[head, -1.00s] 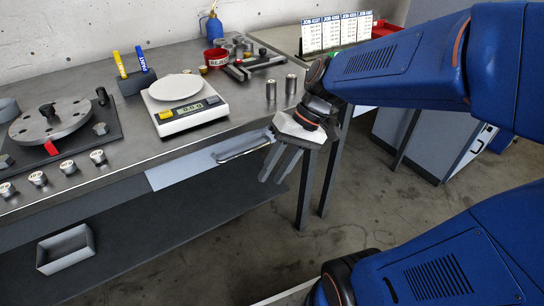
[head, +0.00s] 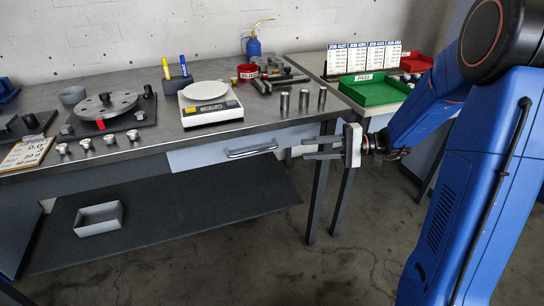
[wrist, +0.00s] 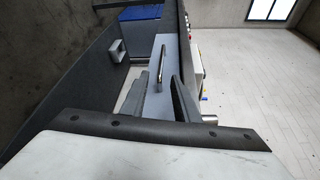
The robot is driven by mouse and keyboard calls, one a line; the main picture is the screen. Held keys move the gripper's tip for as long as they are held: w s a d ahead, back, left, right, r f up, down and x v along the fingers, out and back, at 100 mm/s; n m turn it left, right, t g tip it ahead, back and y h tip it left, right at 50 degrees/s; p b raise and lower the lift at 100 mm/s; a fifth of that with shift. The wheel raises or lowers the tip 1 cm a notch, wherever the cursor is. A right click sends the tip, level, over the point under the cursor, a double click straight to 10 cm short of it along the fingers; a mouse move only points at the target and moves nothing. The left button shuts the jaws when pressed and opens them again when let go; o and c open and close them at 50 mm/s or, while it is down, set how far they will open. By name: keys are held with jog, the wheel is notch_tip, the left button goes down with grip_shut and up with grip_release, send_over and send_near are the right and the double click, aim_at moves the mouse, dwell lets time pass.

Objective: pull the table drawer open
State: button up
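The table drawer (head: 200,159) has a light blue-grey front under the tabletop and looks shut. Its silver bar handle (head: 252,152) runs horizontally across the front. My gripper (head: 304,148) is to the right of the handle, apart from it, with its fingers pointing left. In the wrist view, the handle (wrist: 164,62) lies ahead, in line with the gap between the fingers of my gripper (wrist: 160,82). The drawer front (wrist: 155,100) shows between and beyond the fingers. The gripper is open and empty.
The metal table (head: 150,146) carries a scale (head: 210,113), a rotor disc (head: 105,104), several weights and metal cylinders near its front edge. A table leg (head: 319,195) stands below my gripper. A grey bin (head: 99,219) sits on the lower shelf. A green tray (head: 375,91) is behind right.

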aim_at(263, 150)
jog(key=a, duration=0.5)
jog(key=w+a+f, duration=0.1)
jog(key=a, duration=0.5)
jog(key=w+a, duration=0.1)
jog(key=a, duration=0.4)
jog(key=shift+w+a+f, duration=0.15)
jog(key=shift+f, duration=0.05)
grip_shut()
